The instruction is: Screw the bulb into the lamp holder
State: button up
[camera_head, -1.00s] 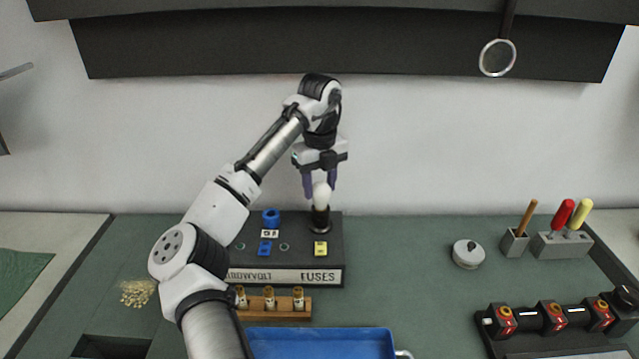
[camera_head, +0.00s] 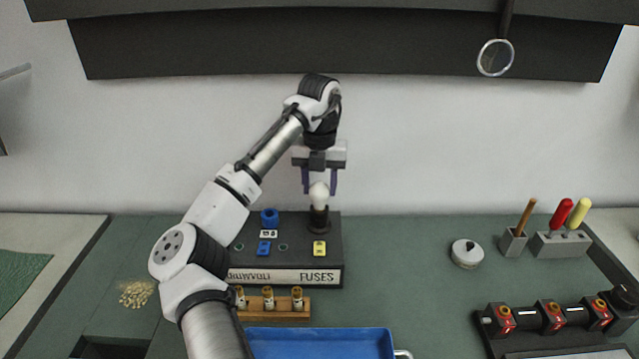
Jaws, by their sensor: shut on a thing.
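The white bulb (camera_head: 319,192) stands upright at the black lamp holder (camera_head: 319,221), on the back right of the black fuse panel (camera_head: 285,276). My gripper (camera_head: 319,189) points straight down from above, with its two purple fingers on either side of the bulb. It is shut on the bulb. The bulb's base is at the holder's top; its thread is hidden, so I cannot tell how deep it sits.
A wooden rack with fuses (camera_head: 283,312) and a blue tray (camera_head: 320,345) are in front of the panel. A white round lidded thing (camera_head: 466,254), a tool block (camera_head: 561,243) and black-and-red devices (camera_head: 553,318) stand at right. The green bench between is clear.

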jog(key=o, duration=1)
